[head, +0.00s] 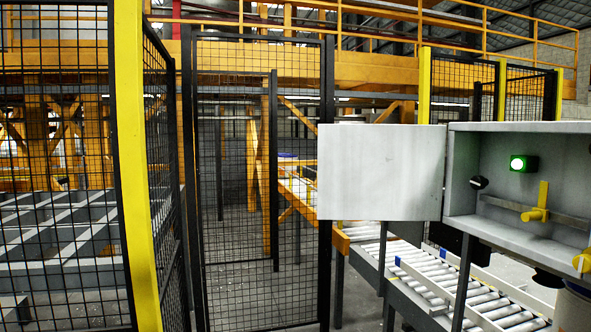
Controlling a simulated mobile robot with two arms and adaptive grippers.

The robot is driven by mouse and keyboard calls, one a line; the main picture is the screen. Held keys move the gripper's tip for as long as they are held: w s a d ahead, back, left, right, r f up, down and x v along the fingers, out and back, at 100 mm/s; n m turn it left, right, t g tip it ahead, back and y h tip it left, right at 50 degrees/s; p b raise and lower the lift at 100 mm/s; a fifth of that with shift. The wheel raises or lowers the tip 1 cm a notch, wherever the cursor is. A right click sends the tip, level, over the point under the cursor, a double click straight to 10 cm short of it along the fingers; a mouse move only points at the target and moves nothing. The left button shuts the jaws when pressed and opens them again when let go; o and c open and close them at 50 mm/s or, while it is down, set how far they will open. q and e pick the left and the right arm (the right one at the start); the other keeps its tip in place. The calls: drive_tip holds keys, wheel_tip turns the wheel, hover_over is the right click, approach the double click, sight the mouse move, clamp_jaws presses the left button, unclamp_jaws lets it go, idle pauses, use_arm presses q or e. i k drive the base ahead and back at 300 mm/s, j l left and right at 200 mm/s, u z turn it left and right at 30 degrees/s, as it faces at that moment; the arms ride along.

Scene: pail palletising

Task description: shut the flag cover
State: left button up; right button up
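The flag cover (381,172) looks to be the flat pale grey door panel at the right of the head view. It stands swung open to the left of a grey box (457,207), with its near edge along the box's left side. Inside the open box are a lit green lamp (523,163), a black knob (479,182) and a yellow lever (541,203) on a grey bar. Another yellow part (583,262) shows at the box's lower right, cut by the picture edge. Neither of my grippers is in view.
A roller conveyor (470,300) runs below and behind the box. Black mesh fencing (260,200) with a yellow post (138,170) stands at the left and middle. Dark and yellow objects at the lower right corner are unclear. Space left of the panel looks clear before the mesh.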

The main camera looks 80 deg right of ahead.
sight(367, 172)
drive_tip(key=l+u, duration=0.3)
drive_tip(key=i+l+u, duration=0.1)
drive_tip(key=l+u, duration=0.15)
drive_tip(key=l, duration=0.25)
drive_tip(key=l+z, duration=0.15)
drive_tip(key=l, duration=1.9)
drive_tip(key=l+u, duration=0.15)
drive_tip(key=l, duration=1.1)
drive_tip(key=l+z, duration=0.1)
drive_tip(key=z, duration=0.25)
drive_tip(key=l+z, duration=0.1)
drive_tip(key=z, duration=0.2)
drive_tip(key=i+l+z, duration=0.1)
drive_tip(key=z, duration=1.1)
drive_tip(key=i+z, duration=0.1)
drive_tip(key=z, duration=1.6)
drive_tip(key=i+z, duration=0.1)
drive_tip(key=z, duration=0.7)
drive_tip(key=j+z, duration=0.1)
drive_tip(key=z, duration=0.75)
drive_tip(key=j+z, duration=0.1)
drive_tip(key=z, duration=0.75)
drive_tip(key=j+z, duration=0.1)
drive_tip(key=z, duration=0.75)
drive_tip(key=j+z, duration=0.1)
drive_tip(key=z, duration=0.75)
